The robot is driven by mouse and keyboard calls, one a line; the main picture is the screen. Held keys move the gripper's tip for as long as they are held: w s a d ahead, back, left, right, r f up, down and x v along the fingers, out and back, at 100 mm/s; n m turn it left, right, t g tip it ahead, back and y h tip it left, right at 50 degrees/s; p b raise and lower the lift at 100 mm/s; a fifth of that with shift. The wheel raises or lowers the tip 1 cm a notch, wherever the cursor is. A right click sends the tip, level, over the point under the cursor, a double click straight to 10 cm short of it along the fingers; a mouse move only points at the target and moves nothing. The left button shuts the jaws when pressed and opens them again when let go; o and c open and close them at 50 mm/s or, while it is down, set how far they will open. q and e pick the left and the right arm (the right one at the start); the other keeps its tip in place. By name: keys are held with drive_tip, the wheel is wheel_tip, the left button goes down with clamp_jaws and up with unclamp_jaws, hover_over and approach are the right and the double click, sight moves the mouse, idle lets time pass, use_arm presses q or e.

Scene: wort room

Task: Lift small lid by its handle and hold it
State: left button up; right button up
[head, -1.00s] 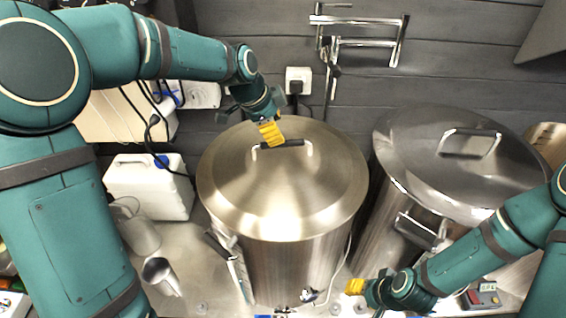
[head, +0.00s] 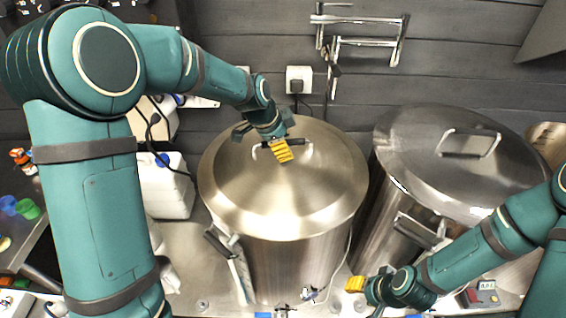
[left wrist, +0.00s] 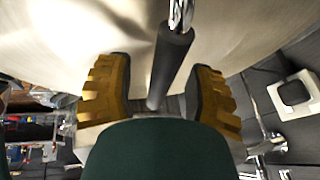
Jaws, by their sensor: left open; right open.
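The small lid (head: 235,190) is a brushed-metal domed lid on the left steel pot (head: 300,265). Its handle (head: 308,147) has metal ends and a black grip, mostly hidden by my left gripper in the head view. My left gripper (head: 284,157) is open at the handle. In the left wrist view the black grip (left wrist: 172,62) runs between the two spread yellow fingers of this gripper (left wrist: 158,88), with a gap on each side. The lid sits on the pot. My right gripper (head: 355,284) is open and empty, low in front of the pots.
A second steel pot with a shiny lid (head: 425,155) and bare metal handle (head: 470,143) stands to the right. A white canister (head: 165,190) is left of the pot. A wall socket (head: 299,79) and folding metal pipe (head: 365,42) are on the wall behind.

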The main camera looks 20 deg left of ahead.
use_arm(q)
drive_tip(key=shift+f+b, duration=0.25)
drive_tip(key=shift+b, duration=0.15)
idle(0.3)
drive_tip(key=shift+o, duration=0.2)
clamp_jaws()
drive_tip(key=shift+r, duration=0.1)
